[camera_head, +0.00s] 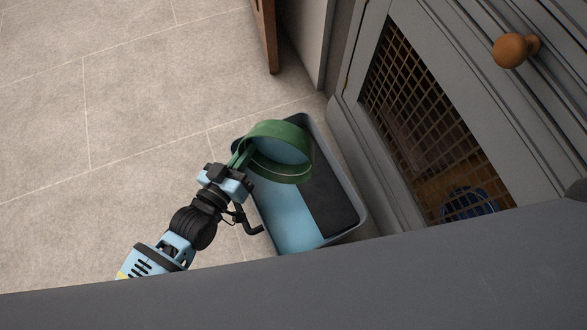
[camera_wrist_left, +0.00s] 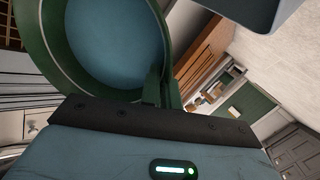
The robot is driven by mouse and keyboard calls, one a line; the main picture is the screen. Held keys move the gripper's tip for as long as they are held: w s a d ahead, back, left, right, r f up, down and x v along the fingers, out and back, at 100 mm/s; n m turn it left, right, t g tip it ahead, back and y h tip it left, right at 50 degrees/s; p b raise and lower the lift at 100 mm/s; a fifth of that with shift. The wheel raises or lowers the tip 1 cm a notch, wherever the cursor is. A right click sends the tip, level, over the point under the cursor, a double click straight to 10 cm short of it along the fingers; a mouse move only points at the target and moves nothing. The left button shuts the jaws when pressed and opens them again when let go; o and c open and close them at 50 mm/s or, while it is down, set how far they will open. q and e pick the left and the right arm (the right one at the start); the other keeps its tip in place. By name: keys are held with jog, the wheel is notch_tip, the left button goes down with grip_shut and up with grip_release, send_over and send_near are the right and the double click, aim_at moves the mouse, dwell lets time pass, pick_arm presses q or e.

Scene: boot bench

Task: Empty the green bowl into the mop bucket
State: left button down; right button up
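The green bowl (camera_head: 295,172) is held tilted above the mop bucket (camera_head: 350,207), a blue-grey rectangular tub on the floor. My left gripper (camera_head: 238,168) is shut on the bowl's left side, by a green handle-like part. The bowl also shows close up in the left wrist view (camera_wrist_left: 38,50). A smooth blue surface fills its round opening there; I cannot tell whether it is liquid. The bucket shows a light blue area on the left and a dark area on the right. The bowl hides the bucket's far part. My right gripper is not in view.
A grey cabinet (camera_head: 375,165) with a mesh door and wooden knob (camera_head: 515,50) stands close to the bucket's right. A dark grey surface edge (camera_head: 300,295) crosses the front. A wooden post (camera_head: 266,35) stands behind. The tiled floor (camera_head: 130,110) at left is clear.

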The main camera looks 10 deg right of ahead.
pick_arm(q)
jog(key=shift+s+a+f+t+h+b, duration=0.2)
jog(key=shift+t+h+b, duration=0.25)
jog(key=shift+b, duration=0.6)
jog(key=shift+s, duration=0.1)
dwell(0.3)
jog(key=shift+s+f+t+b, duration=0.15)
jog(key=shift+t+b, duration=0.2)
jog(key=shift+b, duration=0.25)
jog(key=b, duration=0.1)
jog(key=h+b, duration=0.1)
jog(key=b, duration=0.1)
jog(key=shift+s+a+f+t, duration=0.2)
jog(key=shift+s+t, duration=0.1)
jog(key=shift+t, duration=0.1)
